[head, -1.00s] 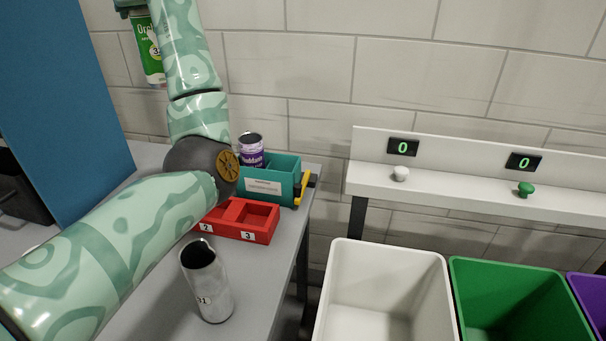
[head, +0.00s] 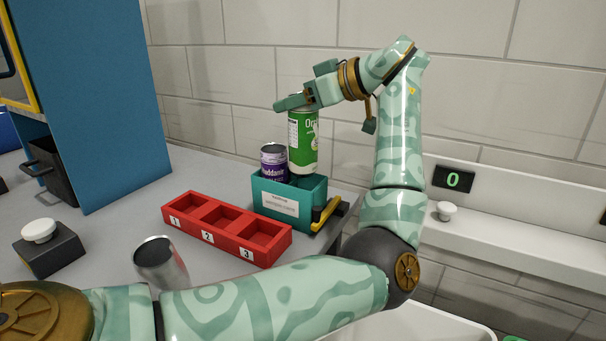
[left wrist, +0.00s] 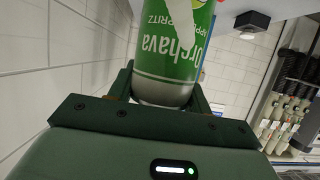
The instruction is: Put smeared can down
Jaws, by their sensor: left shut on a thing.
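My left gripper (head: 302,100) is shut on a green can (head: 303,145), holding it upright from its top end. The can's lower end is at the right half of the teal box (head: 279,204), right beside a purple can (head: 273,163) standing in that box. I cannot tell whether the green can touches the box floor. In the left wrist view the green can (left wrist: 172,50) sits between the fingers, with white lettering and a white streak on it. My right gripper is not in view.
A red tray (head: 227,229) with slots numbered 1 to 3 sits in front of the teal box and looks empty. A bare metal can (head: 160,263) stands nearer. A white button on a dark block (head: 48,250) is at left. A blue panel (head: 95,100) stands behind.

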